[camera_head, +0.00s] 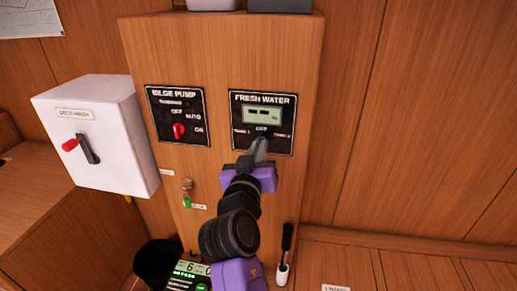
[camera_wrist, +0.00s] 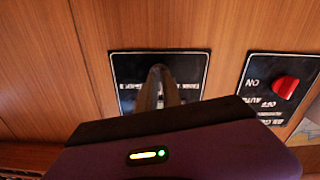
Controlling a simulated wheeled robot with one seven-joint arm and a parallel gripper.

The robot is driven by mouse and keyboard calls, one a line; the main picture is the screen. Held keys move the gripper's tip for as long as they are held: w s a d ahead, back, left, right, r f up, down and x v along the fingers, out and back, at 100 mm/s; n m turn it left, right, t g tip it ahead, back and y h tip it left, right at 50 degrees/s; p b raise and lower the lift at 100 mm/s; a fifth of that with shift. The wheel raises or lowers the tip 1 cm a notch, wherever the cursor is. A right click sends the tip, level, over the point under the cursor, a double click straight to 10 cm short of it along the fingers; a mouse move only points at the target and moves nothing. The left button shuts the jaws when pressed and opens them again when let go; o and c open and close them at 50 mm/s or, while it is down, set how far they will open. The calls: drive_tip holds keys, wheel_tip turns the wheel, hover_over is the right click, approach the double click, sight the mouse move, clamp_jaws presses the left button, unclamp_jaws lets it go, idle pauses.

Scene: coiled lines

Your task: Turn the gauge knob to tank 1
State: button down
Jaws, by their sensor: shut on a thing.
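The fresh water panel (camera_head: 263,108) is a black plate on the wooden cabinet, with a small display (camera_head: 262,114) that shows dashes. Its labels read tank 1 at left, off at top and tank 2 at right. My gripper (camera_head: 260,147) reaches up to the lower middle of this panel, its fingers shut on the gauge knob. The fingers hide the knob, so I cannot tell which way it points. In the wrist view the panel (camera_wrist: 127,66) appears upside down, with my fingers (camera_wrist: 158,80) against it and the knob hidden between them.
Left of it is the bilge pump panel (camera_head: 176,105) with a red knob (camera_head: 179,130). A white deckwash box (camera_head: 110,150) with a red-tipped lever (camera_head: 71,145) sticks out further left. A small green-tipped switch (camera_head: 187,200) is below. A black-handled item (camera_head: 286,240) stands at lower right.

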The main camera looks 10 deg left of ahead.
drive_tip(key=shift+a+n+p, duration=0.1)
drive_tip(key=shift+n+p, duration=1)
drive_tip(key=shift+n, duration=2.1)
drive_tip(key=c, duration=1.5)
unclamp_jaws()
drive_tip(key=shift+s, duration=0.1)
drive_tip(key=s, duration=0.7)
drive_tip(key=shift+s+a, duration=0.15)
drive_tip(key=shift+s, duration=0.2)
